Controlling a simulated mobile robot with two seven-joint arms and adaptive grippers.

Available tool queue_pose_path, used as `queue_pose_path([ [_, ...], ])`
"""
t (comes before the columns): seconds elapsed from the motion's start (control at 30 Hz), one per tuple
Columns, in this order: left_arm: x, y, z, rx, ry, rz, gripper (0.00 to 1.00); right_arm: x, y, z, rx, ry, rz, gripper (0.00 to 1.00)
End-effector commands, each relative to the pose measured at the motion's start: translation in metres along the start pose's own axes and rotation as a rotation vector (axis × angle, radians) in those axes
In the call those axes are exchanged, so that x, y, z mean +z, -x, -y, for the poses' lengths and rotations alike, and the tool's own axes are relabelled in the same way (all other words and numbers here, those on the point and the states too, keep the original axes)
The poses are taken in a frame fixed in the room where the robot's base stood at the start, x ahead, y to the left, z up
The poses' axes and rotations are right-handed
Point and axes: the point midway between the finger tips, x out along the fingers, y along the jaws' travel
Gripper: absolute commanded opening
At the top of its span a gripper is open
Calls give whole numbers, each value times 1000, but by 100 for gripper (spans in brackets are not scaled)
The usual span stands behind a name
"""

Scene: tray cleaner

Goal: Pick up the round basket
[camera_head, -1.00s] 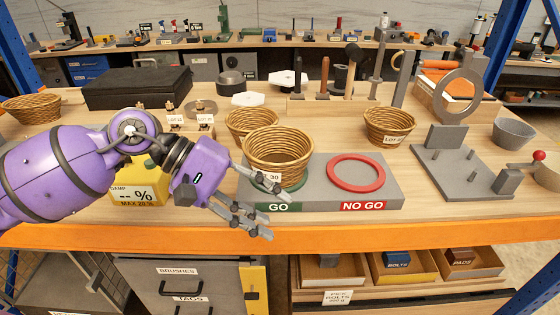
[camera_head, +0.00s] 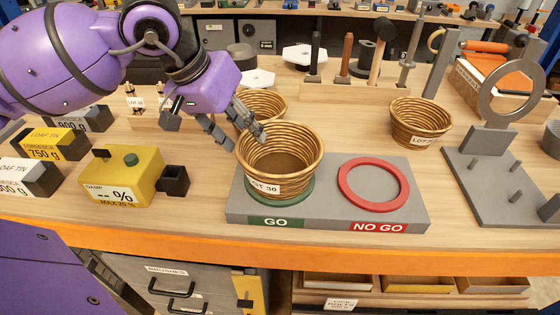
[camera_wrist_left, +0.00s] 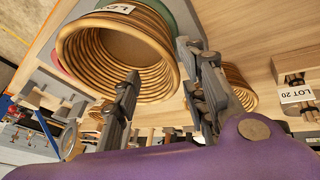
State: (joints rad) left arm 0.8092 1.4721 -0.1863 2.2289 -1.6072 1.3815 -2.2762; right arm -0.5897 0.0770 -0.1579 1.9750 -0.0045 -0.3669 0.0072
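A round wicker basket (camera_head: 279,160) labelled LOT 30 stands upright on the green GO ring (camera_head: 300,192) of the grey gauge plate (camera_head: 325,212). My left gripper (camera_head: 243,137) is at this basket's back-left rim, with its fingers apart and nothing held. In the left wrist view, one finger of the gripper (camera_wrist_left: 160,65) shows in front of the basket's mouth (camera_wrist_left: 118,55) and the other beside its outer wall. I cannot tell whether they touch it. A second round basket (camera_head: 266,103) stands behind, partly hidden. A third (camera_head: 420,120) stands farther right. My right gripper is not in view.
The red NO GO ring (camera_head: 374,185) is empty. Upright tools (camera_head: 347,60) stand behind. A grey fixture (camera_head: 490,170) stands at right. The orange table edge (camera_head: 300,258) runs along the front.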

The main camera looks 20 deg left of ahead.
Motion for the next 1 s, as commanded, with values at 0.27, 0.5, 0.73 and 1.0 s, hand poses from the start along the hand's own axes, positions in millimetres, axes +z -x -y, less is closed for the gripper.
queue_pose_path([
  [0.27, 2, -37, 3, 3, 1, -1, 39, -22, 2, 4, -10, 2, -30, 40],
  [0.5, 3, -43, 3, 1, 1, -1, 39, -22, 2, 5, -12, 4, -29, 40],
  [0.73, 3, -43, 3, 1, 1, 0, 17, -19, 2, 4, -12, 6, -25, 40],
  [1.0, 3, -43, 3, 1, 1, 0, 0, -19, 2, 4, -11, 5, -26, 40],
])
